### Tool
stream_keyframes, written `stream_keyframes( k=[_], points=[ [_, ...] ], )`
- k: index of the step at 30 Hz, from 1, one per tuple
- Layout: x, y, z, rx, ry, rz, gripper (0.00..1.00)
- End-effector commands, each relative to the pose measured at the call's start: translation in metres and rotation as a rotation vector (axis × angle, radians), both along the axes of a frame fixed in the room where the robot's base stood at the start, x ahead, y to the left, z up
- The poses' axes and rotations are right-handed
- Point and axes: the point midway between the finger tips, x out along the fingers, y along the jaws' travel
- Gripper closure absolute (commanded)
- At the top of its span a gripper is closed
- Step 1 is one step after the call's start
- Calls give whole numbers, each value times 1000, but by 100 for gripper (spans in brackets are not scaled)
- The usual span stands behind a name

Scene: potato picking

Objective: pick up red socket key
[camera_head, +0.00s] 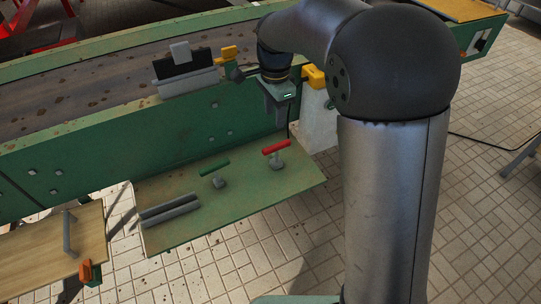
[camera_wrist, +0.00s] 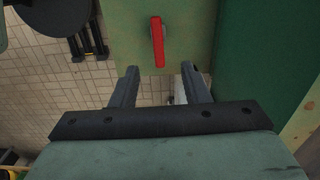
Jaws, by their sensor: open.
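The red socket key (camera_head: 276,147) has a red bar handle on a grey stem and stands on the green shelf (camera_head: 240,215), near its right side. In the wrist view the red handle (camera_wrist: 157,42) lies ahead of the fingertips, roughly centred between them and apart from them. My gripper (camera_head: 275,120) points down above the shelf, close to the key in the head view. In the wrist view my gripper (camera_wrist: 160,70) is open, with nothing between its two fingers.
A green-handled key (camera_head: 214,167) stands left of the red one. Grey bars (camera_head: 169,209) lie at the shelf's left. The conveyor's green side wall (camera_head: 120,150) rises behind the shelf. A yellow block (camera_head: 313,76) on a pale post (camera_head: 318,120) stands right of my gripper.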

Motion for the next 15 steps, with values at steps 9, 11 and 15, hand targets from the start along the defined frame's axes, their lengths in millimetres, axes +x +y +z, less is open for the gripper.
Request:
stream_keyframes(
  k=[9,11,15],
  points=[
    [-2,-1,-72,-2,5,3,58],
    [-1,-1,-83,-1,4,3,58],
    [-1,-1,-99,1,3,3,58]
  ],
)
